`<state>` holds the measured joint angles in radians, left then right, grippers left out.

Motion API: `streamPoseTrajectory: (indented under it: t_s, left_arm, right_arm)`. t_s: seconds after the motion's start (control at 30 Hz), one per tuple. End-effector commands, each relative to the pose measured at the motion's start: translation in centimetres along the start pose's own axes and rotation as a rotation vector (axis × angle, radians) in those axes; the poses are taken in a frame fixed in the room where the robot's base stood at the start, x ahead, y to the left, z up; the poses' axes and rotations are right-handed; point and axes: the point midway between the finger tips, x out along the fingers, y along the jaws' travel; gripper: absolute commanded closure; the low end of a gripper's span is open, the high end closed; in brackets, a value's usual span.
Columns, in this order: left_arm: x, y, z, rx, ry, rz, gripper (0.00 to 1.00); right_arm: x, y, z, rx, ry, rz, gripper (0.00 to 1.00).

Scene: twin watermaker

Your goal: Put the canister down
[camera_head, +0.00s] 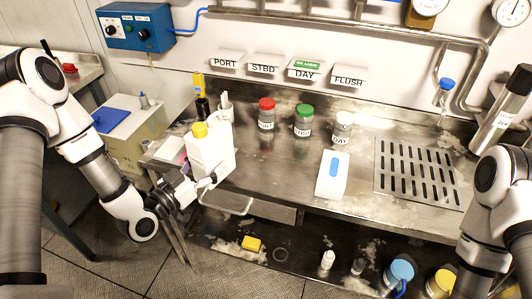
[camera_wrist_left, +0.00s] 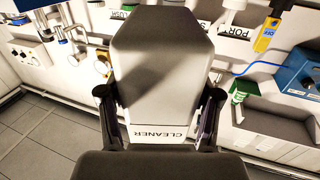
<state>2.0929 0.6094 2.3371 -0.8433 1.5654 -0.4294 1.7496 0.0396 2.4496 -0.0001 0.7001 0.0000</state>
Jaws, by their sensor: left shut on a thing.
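The canister (camera_head: 210,150) is white with a yellow cap and looks nearly upright at the left end of the steel bench in the head view. In the left wrist view the canister (camera_wrist_left: 160,65) fills the middle, with the word CLEANER on it upside down. My left gripper (camera_head: 206,181) is shut on the canister, with one finger on each side. I cannot tell whether the canister's base touches anything. My right arm shows at the right edge of the head view, but its gripper is not in view.
The steel bench (camera_head: 272,180) has bare room right of the canister. Red-lidded (camera_head: 266,113), green-lidded (camera_head: 303,120) and white-lidded (camera_head: 343,127) jars stand behind. Dark and yellow bottles stand behind the canister.

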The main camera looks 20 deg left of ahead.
Motion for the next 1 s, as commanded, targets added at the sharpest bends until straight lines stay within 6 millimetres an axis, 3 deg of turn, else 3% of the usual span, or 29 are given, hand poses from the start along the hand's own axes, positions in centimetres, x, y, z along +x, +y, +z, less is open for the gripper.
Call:
streamPoseTrajectory:
  t_s: [0.03, 0.2, 0.37, 0.57, 1.0]
  left_arm:
    - [-0.8, 0.2, -0.4, -0.005, 0.011, 0.023, 1.00]
    - [-2.1, 1.5, -1.6, -0.001, 0.005, 0.089, 1.00]
    - [-1.0, 2.1, -1.4, 0.005, -0.003, 0.101, 1.00]
    - [2.4, 3.5, -1.1, 0.007, -0.002, 0.103, 1.00]
    - [12.0, 7.1, -0.4, 0.002, 0.003, 0.098, 1.00]
  right_arm:
    - [0.8, 0.0, 0.0, 0.000, 0.000, 0.000, 0.60]
    - [1.2, 0.0, 0.0, 0.000, 0.000, 0.000, 0.60]
    - [1.4, 0.0, 0.0, 0.000, 0.000, 0.000, 0.60]
    - [1.5, 0.0, 0.0, 0.001, 0.000, 0.000, 0.60]
    - [-0.4, 0.0, 0.0, 0.001, 0.000, 0.000, 0.60]
